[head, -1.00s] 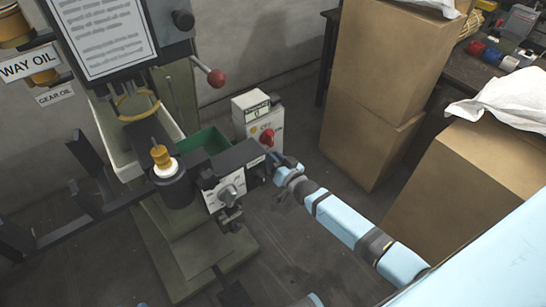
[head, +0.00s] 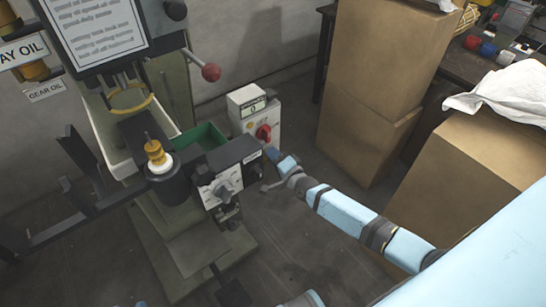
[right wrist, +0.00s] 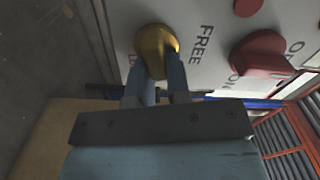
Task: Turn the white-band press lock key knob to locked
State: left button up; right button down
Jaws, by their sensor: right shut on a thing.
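The press (head: 150,230) with a white band (head: 161,166) around its dark cylinder stands at left in the head view. A white control box (head: 240,108) with a red knob (head: 263,132) stands behind it. In the right wrist view, a brass knob (right wrist: 153,42) sits on a white panel beside the word FREE, near a red knob (right wrist: 262,54). My right gripper (right wrist: 160,75) is shut on the brass knob. Another label by the knob is mostly hidden.
A dark block with a grey dial (head: 222,188) juts out just left of my right gripper. A red-ball lever (head: 211,72) and a green bin (head: 200,137) are behind. Stacked cardboard boxes (head: 370,60) stand right. Floor between press and boxes is clear.

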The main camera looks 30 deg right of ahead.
jog(key=shift+f+m+b, duration=0.3)
jog(key=shift+m+b, duration=0.25)
jog(key=shift+m, duration=1.05)
jog(key=c, duration=1.1)
grip_release()
jog(key=s, duration=0.4)
jog(key=s+d+p, duration=0.1)
jog(key=s, duration=0.4)
jog(key=s+d+p, duration=0.1)
jog(key=s, duration=0.3)
jog(key=shift+s, duration=0.4)
